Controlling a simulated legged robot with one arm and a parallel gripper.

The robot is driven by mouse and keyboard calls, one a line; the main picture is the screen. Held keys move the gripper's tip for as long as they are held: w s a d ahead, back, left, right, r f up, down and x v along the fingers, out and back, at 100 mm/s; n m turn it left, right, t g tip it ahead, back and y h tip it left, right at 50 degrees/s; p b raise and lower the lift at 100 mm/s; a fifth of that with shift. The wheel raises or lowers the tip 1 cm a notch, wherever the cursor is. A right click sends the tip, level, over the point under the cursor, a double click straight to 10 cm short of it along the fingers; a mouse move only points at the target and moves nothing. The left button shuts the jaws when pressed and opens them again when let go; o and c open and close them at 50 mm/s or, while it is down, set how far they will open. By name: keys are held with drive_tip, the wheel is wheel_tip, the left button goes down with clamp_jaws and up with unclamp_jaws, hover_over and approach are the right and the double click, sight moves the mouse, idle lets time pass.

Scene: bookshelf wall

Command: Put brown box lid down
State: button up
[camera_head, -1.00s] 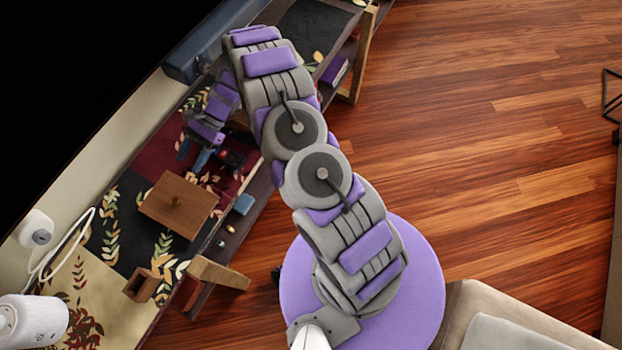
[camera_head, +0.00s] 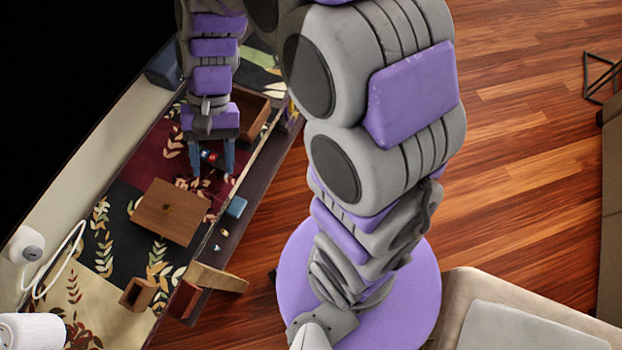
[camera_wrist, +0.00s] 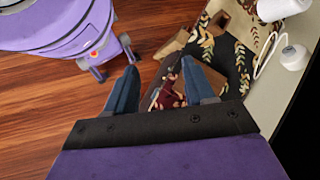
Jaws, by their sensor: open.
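An open brown box (camera_head: 250,112) stands farther up the shelf, partly behind my arm. My gripper (camera_head: 211,170) points down over the dark red cloth, above and right of the lid, apart from it and empty. In the wrist view its two blue fingers (camera_wrist: 163,84) are spread, with only cloth and shelf showing between them.
A small red and blue object (camera_head: 208,156) is by my fingers. A blue box (camera_head: 236,207) sits at the shelf's front edge. A small open wooden box (camera_head: 137,295), a red box (camera_head: 184,299) and a white cylinder (camera_head: 35,333) are lower left.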

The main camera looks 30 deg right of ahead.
drive_tip(key=s+d+r+n+t+h, duration=0.1)
drive_tip(key=s+d+h, duration=0.1)
drive_tip(key=s+d, duration=0.4)
drive_tip(key=s+d+r+n+t+h, duration=0.1)
drive_tip(key=s+d+r+n+h, duration=0.1)
drive_tip(key=s+d, duration=0.4)
drive_tip(key=s, duration=0.4)
drive_tip(key=shift+s+r+t+h, duration=0.2)
drive_tip(key=shift+r+t+h, duration=0.05)
drive_tip(key=shift+t+h, duration=0.15)
